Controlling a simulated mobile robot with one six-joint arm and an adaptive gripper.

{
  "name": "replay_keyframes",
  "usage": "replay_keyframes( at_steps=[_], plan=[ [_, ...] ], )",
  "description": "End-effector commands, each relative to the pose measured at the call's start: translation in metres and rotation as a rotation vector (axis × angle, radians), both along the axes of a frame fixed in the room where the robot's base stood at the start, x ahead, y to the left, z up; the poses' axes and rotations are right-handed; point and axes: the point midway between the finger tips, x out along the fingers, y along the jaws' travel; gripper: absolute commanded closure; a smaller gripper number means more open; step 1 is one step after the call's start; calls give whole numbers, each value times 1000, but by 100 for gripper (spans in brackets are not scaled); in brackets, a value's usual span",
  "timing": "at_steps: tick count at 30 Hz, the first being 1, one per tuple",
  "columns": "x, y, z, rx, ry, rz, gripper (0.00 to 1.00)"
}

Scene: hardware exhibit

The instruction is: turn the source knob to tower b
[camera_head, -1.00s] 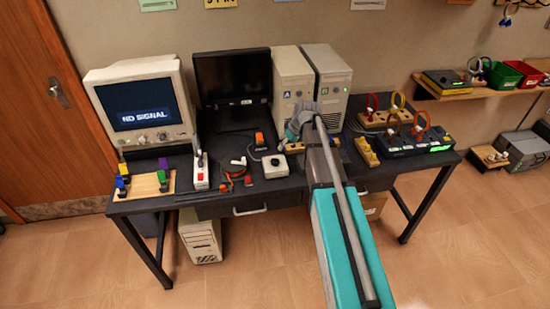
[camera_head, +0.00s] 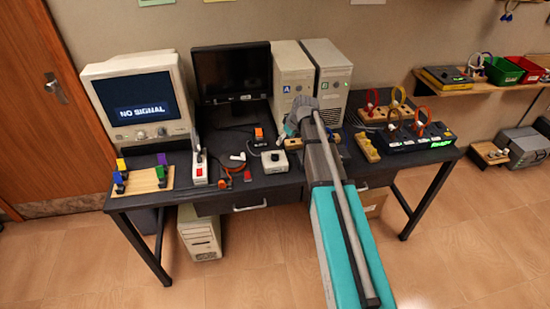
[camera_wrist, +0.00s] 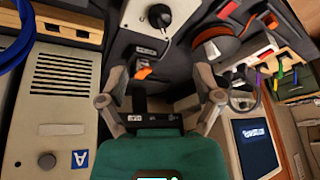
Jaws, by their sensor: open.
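The source knob (camera_wrist: 160,16) is a black knob on a small white box (camera_head: 275,162) in the middle of the table. In the wrist view the box is at the top, beyond my fingertips. My gripper (camera_wrist: 160,76) is open and empty, apart from the knob. In the head view my gripper (camera_head: 292,127) is in front of the towers, above and right of the box. Tower A (camera_head: 293,85), with a blue A label, stands left of tower B (camera_head: 327,80), with a green label. The box's markings are too small to read.
The dark flat monitor (camera_head: 232,75) stands behind the box. The old monitor (camera_head: 140,105) at left reads "NO SIGNAL". A red-switch box (camera_head: 200,172) and cables lie left of the knob box. A yellow block (camera_head: 367,148) and cable panel (camera_head: 415,140) are at right.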

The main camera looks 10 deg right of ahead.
Motion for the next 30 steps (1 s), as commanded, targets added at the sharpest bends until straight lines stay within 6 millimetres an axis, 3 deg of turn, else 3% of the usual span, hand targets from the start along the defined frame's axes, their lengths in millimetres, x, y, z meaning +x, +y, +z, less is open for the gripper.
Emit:
replay_keyframes(
  at_steps=[30],
  plan=[
    [25,24,-82,0,0,2,17]
  ],
)
